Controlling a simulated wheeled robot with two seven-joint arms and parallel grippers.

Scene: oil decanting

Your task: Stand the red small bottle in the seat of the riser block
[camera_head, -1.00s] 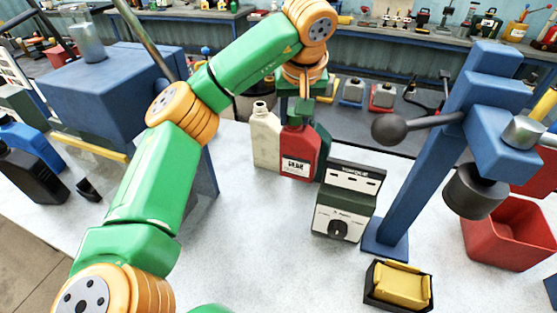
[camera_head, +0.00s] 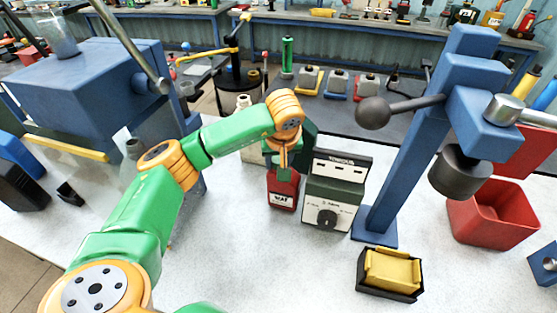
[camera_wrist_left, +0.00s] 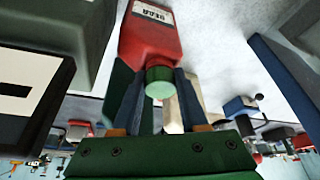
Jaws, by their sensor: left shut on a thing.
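I cannot make out the riser block's seat for sure. My right gripper is not in view.
The dark green tester box (camera_head: 335,190) stands close beside the bottle. A cream bottle (camera_head: 244,103) is behind my wrist. A blue press post (camera_head: 405,150), a black tray with a yellow piece (camera_head: 390,275) and a red bin (camera_head: 492,215) are to the right.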

